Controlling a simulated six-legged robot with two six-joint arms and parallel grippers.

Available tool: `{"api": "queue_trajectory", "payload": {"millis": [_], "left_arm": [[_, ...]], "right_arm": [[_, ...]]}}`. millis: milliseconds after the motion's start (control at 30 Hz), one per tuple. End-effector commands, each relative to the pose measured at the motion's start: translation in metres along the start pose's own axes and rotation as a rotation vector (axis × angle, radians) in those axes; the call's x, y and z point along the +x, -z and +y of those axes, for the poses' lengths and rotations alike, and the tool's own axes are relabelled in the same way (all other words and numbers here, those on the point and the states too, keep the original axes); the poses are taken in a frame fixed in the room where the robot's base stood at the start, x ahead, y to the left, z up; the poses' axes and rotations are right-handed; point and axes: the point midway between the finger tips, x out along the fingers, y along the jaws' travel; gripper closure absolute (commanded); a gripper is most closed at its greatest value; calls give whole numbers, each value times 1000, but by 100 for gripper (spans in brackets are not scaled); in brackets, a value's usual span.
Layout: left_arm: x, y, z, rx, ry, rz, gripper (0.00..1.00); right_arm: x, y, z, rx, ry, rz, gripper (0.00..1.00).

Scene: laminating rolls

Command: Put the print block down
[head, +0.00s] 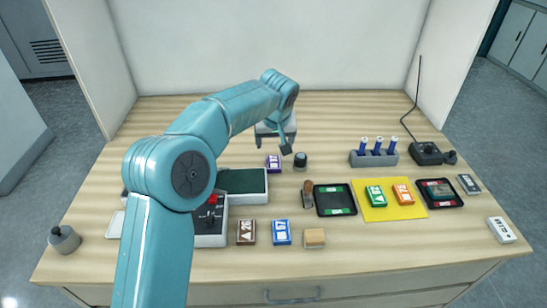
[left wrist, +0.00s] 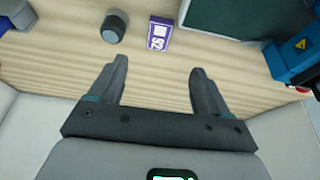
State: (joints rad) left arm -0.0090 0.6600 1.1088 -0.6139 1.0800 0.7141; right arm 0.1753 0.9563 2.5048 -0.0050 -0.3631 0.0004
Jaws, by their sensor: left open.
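A purple block with white markings (head: 273,163) rests on the wooden table, just left of a small dark round pot (head: 300,161). The purple block also shows in the left wrist view (left wrist: 158,34), lying beyond the fingertips and apart from them. My left gripper (head: 273,145) is open and empty behind the purple block; its two spread fingers also show in the left wrist view (left wrist: 160,67) with bare table between them. Other blocks lie nearer the front: a brown one (head: 246,232), a blue one (head: 282,232) and a plain wooden one (head: 314,238). My right gripper is not in view.
A dark green pad (head: 243,181) lies left of the purple block, partly behind my arm. A black tray (head: 334,200) and a yellow mat (head: 400,211) with green and orange blocks are to the right. A rack of blue tubes (head: 373,159) stands farther back. The back strip of table is mostly clear.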

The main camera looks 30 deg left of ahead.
Motion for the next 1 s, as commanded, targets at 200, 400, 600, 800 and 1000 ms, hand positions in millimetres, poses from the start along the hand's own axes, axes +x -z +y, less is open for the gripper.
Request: {"api": "queue_trajectory", "payload": {"millis": [200, 400, 600, 800, 1000], "left_arm": [[-16, -10, 1, 4, 0, -2, 22], [26, -10, 1, 4, 1, -5, 22], [68, -8, 1, 3, 0, -2, 22], [86, -8, 1, 3, -2, 0, 22], [112, -3, 0, 3, -1, -3, 22]], "right_arm": [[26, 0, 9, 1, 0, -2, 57], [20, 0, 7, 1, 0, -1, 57], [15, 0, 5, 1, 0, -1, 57], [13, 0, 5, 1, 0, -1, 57], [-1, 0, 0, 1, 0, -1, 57]]}}
